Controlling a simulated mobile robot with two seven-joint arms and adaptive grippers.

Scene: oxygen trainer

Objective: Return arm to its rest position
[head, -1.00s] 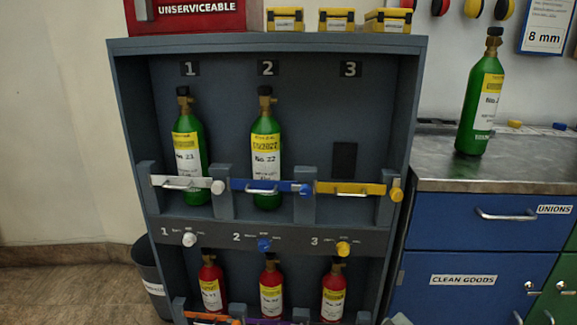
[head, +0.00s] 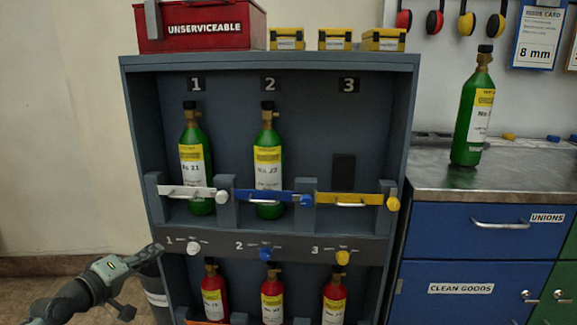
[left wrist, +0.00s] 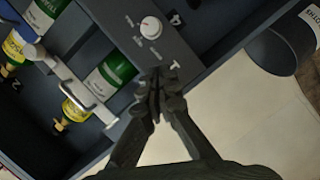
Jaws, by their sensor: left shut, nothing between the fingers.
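My left gripper (head: 155,249) is in the lower left of the head view, in front of the left edge of the grey cylinder rack (head: 125,110). It is shut and empty. In the left wrist view its closed fingertips (left wrist: 154,90) point towards the rack's panel, near a white knob (left wrist: 151,27). I cannot tell whether they touch the panel. The white knob (head: 193,248) of position 1 is to the right of the gripper in the head view. My right gripper is not in view.
Green cylinders (head: 195,165) stand behind bars in bays 1 and 2; bay 3 is empty. Red cylinders (head: 272,298) stand below. A green cylinder (head: 472,115) is on the metal worktop (head: 430,178). A dark bin (head: 155,292) stands left of the rack.

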